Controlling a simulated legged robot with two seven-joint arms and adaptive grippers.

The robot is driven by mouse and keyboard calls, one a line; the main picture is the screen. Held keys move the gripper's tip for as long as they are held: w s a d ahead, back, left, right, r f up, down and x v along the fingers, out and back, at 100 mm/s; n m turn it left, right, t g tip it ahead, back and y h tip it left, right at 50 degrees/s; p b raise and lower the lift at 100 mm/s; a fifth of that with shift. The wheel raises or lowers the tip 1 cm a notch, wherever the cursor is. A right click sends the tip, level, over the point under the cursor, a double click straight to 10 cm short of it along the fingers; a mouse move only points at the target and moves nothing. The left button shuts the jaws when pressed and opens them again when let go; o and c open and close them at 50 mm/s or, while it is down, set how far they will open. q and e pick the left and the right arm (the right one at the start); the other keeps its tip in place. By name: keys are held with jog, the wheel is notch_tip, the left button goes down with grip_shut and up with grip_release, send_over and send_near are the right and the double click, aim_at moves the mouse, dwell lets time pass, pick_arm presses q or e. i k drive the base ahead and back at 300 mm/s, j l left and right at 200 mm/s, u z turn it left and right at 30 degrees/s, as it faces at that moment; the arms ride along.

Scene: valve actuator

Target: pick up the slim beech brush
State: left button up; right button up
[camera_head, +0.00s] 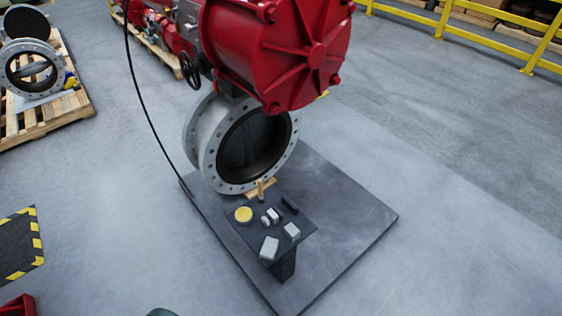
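A small dark stand (305,226) in front of the large grey flanged valve (207,160) holds several small items. A slim, wood-coloured piece (260,189) stands near the stand's far edge, close to the valve's lower rim; it looks like the beech brush, but it is too small to be sure. Light wood also shows behind it under the valve, and I cannot tell where one ends. Neither of my grippers is in view.
On the stand are a round yellow item (243,214), a dark bar (290,204), and pale grey blocks (269,247). A red actuator (290,50) overhangs the valve. A black cable (145,110) hangs at left. The grey base plate (350,220) has free room at right.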

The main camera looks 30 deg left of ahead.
aim_at(261, 199)
jog(key=u, duration=1.35)
